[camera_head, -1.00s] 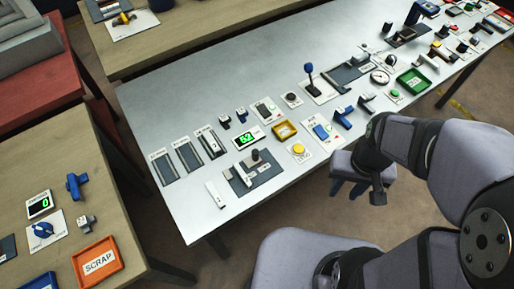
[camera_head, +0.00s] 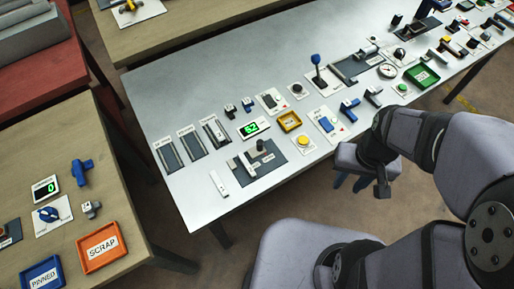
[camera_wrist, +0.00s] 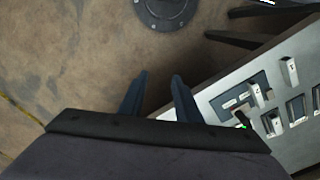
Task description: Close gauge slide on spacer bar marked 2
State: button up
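I cannot tell whether the jaw touches a bar. A pale loose bar (camera_head: 219,184) lies left of the gauge. Three dark slots stand behind it; the right slot (camera_head: 215,132) seems to hold a pale bar.
A green display (camera_head: 254,128) reading 62, a yellow tray (camera_head: 289,121) and a yellow button (camera_head: 303,140) stand near the gauge. Several fixtures fill the table to the right. A wooden bench at left holds an orange SCRAP tray (camera_head: 84,257) and a blue tray (camera_head: 42,273).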

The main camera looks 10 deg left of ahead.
jog(key=c, duration=0.4)
jog(key=shift+a+f, duration=0.1)
jog(key=shift+a, duration=0.05)
grip_shut()
jog(key=shift+m+g+y, duration=0.5)
jog(key=shift+g+y, duration=0.1)
jog(key=shift+g, duration=0.3)
jog(key=w+a+f, duration=0.1)
jog(key=w+a, duration=0.2)
jog(key=w, duration=0.1)
jog(key=w+a+f, duration=0.2)
jog(key=w+a, duration=0.1)
jog(key=w, duration=0.1)
jog(key=w+a+f, duration=0.2)
jog(key=w+a, duration=0.1)
jog(key=w, duration=0.1)
jog(key=shift+w, duration=0.15)
jog(key=w+a+r+m+y, duration=0.2)
jog(key=w+a+r+m, duration=0.2)
jog(key=m, duration=0.6)
notch_tip(320, 180, up, 4)
jog(key=shift+w+a+f+g, duration=0.1)
jog(key=shift+w+a+g, duration=0.25)
jog(key=shift+a, duration=0.65)
